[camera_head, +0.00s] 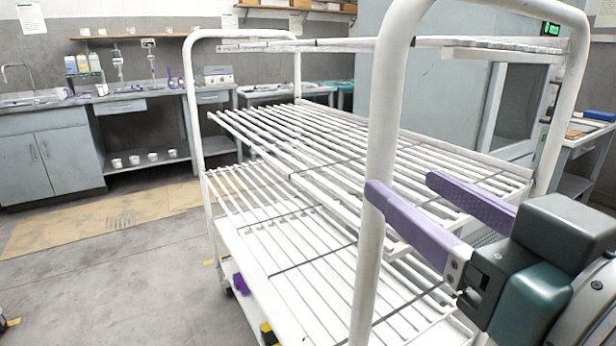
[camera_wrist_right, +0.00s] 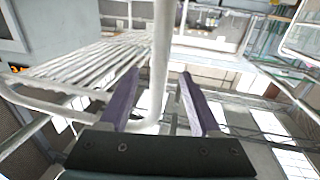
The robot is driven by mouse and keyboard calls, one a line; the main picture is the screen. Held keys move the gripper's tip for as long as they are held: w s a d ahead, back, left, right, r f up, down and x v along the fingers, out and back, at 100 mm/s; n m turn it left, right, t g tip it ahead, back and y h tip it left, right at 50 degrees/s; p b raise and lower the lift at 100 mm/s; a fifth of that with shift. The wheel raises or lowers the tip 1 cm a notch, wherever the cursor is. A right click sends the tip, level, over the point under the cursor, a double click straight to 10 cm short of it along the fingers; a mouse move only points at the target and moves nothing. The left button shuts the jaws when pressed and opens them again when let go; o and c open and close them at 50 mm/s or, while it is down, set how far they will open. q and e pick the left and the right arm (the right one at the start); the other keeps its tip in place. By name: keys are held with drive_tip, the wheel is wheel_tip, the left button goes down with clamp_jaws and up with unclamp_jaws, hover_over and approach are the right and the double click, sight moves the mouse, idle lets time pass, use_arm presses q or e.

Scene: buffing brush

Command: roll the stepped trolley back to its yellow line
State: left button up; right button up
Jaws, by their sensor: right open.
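The white stepped trolley (camera_head: 372,230) fills the middle and right of the head view, with tubular end frames and slatted shelves at stepped heights. My right gripper (camera_head: 402,184) is open at the trolley's near upright, with purple fingers pointing left. In the right wrist view the upright (camera_wrist_right: 161,60) shows in the gap between the open fingers (camera_wrist_right: 160,85); I cannot tell whether it is between them or just beyond the tips. A small yellow mark (camera_head: 210,262) shows on the floor by the trolley's left side; whether it belongs to the line is unclear. My left gripper is out of view.
Grey floor (camera_head: 110,285) is open left of the trolley, with a tan patch (camera_head: 60,232) farther back. A counter with a sink (camera_head: 35,98) and drawers lines the back wall. A side bench (camera_head: 590,130) stands at the right. Purple and yellow items sit low on the trolley.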

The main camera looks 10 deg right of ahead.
drive_tip(key=w+a+p, duration=0.1)
drive_tip(key=w, duration=0.8)
drive_tip(key=shift+w+a, duration=0.2)
drive_tip(key=shift+a, duration=0.05)
clamp_jaws()
idle(1.1)
